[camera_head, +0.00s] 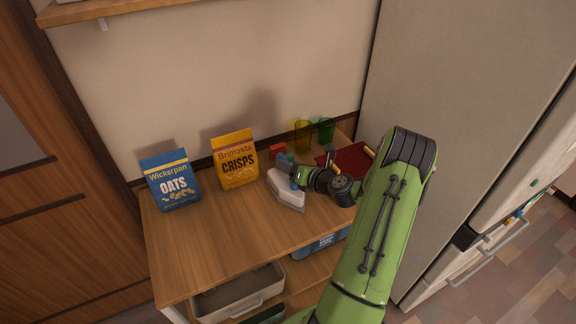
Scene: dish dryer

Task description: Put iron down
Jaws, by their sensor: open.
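The iron (284,190) is a white, pointed body on the wooden tabletop, right of the orange bag and in front of the back wall. My gripper (298,181) is at the iron's upper right side, and my green arm reaches in from the lower right. The jaws are open, but the fingers are small and partly hidden by the wrist, so I cannot tell whether they touch the iron. The wooden table (225,238) is clear in front of the iron.
A blue oats bag (172,182) and an orange crisps bag (236,162) stand left of the iron. A yellow glass (303,136), a green glass (326,130) and a red item (352,158) are behind my gripper. A refrigerator (450,110) bounds the right. A grey bin (240,296) is below.

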